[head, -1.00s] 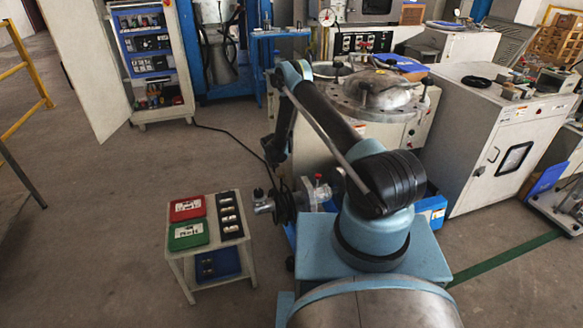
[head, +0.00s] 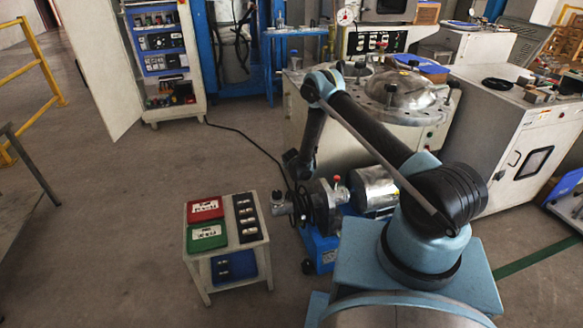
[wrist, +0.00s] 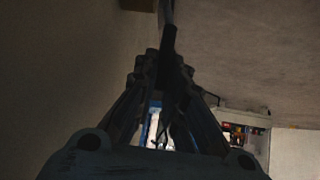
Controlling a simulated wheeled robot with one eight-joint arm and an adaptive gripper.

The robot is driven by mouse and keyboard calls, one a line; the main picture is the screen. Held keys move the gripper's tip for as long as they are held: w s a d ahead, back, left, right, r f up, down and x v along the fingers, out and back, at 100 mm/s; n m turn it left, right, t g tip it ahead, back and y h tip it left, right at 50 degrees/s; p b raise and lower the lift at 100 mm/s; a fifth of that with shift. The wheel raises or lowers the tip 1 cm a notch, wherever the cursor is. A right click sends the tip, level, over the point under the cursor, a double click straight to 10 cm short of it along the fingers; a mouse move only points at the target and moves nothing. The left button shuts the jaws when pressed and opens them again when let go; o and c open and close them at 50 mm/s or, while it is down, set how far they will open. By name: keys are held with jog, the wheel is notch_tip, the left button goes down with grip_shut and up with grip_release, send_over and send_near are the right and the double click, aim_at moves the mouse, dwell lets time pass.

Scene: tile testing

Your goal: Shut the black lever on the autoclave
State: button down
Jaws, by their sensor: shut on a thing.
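The autoclave (head: 424,133) looks to be the pale machine with a round steel lid (head: 400,90), right of centre in the head view. My arm reaches up and bends down at its left front. My gripper (head: 292,160) is small and dark there, and its fingers cannot be made out. In the wrist view my gripper (wrist: 160,65) has its fingers closed together around the lower end of a dark bar. This bar looks to be the black lever (wrist: 168,38), and it runs up out of the frame. Its joint to the autoclave is hidden.
A small trolley (head: 228,250) with red and green boxes stands at the lower left. A pump with a steel motor (head: 373,188) sits below my arm. An open cabinet (head: 165,60) stands at the back left. Floor (head: 120,200) is clear at left.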

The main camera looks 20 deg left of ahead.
jog(key=shift+s+a, duration=0.1)
jog(key=shift+s, duration=0.05)
jog(key=c, duration=1.7)
grip_release()
jog(key=shift+o, duration=0.2)
jog(key=shift+r, duration=0.1)
notch_tip(320, 180, up, 10)
jog(key=shift+f, duration=0.25)
